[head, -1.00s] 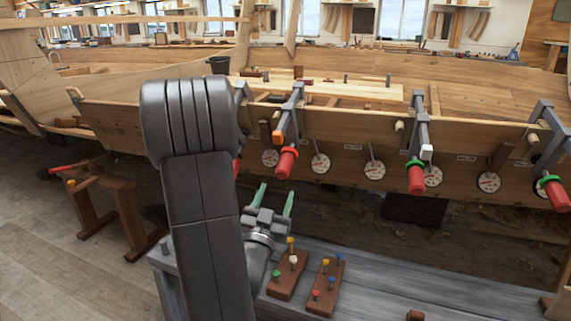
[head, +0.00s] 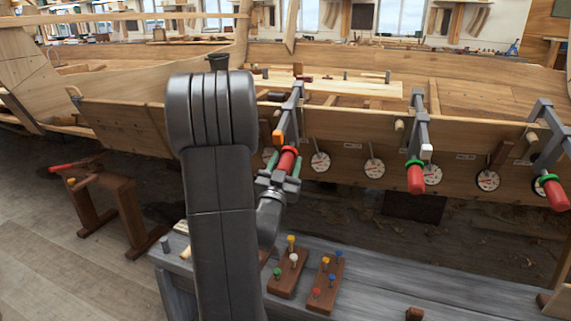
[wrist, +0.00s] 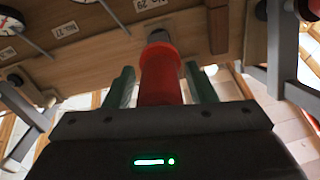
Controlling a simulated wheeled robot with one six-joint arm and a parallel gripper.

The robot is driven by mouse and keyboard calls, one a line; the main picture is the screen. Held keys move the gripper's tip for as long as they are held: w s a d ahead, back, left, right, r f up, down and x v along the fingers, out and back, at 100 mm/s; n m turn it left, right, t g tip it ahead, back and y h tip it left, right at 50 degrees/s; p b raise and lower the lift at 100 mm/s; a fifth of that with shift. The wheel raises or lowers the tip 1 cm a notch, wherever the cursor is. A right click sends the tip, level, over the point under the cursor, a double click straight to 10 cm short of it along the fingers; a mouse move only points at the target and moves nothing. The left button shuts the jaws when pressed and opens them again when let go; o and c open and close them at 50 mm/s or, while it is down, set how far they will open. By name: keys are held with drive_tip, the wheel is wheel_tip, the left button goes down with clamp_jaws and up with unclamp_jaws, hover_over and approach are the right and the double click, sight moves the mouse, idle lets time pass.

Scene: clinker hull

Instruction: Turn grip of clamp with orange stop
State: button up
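The clamp (head: 290,112) with the orange stop (head: 277,137) hangs on the hull plank's edge, just right of my arm in the head view. Its red grip (head: 288,160) points down and toward me. My gripper (head: 282,172) is at the lower part of this grip. In the wrist view the red grip (wrist: 160,75) stands between the green fingers of my gripper (wrist: 161,85), one on each side. The fingers look spread, with narrow gaps beside the grip. The orange stop cannot be made out in the wrist view.
Several round dials (head: 320,162) line the plank. Below is a grey bench (head: 420,285) with two peg blocks (head: 325,283). A wooden trestle (head: 115,200) stands at left.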

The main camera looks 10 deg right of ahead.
drive_tip(key=c, duration=0.8)
drive_tip(key=shift+n+b, duration=0.3)
drive_tip(key=n+b, duration=0.2)
drive_tip(key=shift+f+n, duration=0.1)
drive_tip(key=shift+n, duration=0.2)
drive_tip(key=shift+n+b, duration=0.65)
drive_tip(key=shift+n, duration=0.85)
drive_tip(key=o, duration=1)
